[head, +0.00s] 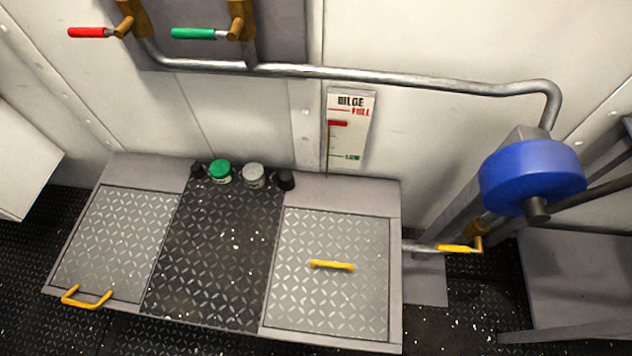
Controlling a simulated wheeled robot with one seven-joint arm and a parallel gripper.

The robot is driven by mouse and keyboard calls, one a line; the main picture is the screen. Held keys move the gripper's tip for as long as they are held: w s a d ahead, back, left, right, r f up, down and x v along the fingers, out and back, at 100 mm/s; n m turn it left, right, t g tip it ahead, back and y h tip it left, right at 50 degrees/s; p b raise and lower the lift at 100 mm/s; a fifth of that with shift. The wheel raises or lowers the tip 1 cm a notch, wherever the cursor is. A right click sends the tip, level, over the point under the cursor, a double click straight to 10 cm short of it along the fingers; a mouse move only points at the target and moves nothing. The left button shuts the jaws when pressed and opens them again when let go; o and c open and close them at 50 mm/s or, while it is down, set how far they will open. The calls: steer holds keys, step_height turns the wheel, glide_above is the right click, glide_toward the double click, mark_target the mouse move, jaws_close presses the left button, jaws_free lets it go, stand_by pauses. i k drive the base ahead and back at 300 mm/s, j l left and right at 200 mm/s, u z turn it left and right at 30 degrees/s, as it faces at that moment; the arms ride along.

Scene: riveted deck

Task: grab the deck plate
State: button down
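Two grey diamond-tread plates lie flat in a raised grey platform. The right plate (331,295) has a yellow bar handle (331,265) near its middle. The left plate (118,240) has a yellow handle (87,298) at its front edge. Which of them is the deck plate I cannot tell. A darker tread strip (220,262) lies between them. My gripper is not in view.
A green-topped can (220,172), a grey-topped can (254,176) and small dark items stand at the platform's back. A blue wheel (531,178) and a yellow-handled valve (459,248) stand at right. Pipes with red and green levers run along the wall.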

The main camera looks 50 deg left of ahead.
mark_target(330, 271)
steer(key=k+u, duration=0.1)
steer(key=u, duration=0.35)
steer(key=k+j+u, duration=0.1)
steer(key=u, duration=0.4)
steer(key=k+j+u, duration=0.1)
steer(key=j+u, duration=0.3)
steer(key=l, duration=0.1)
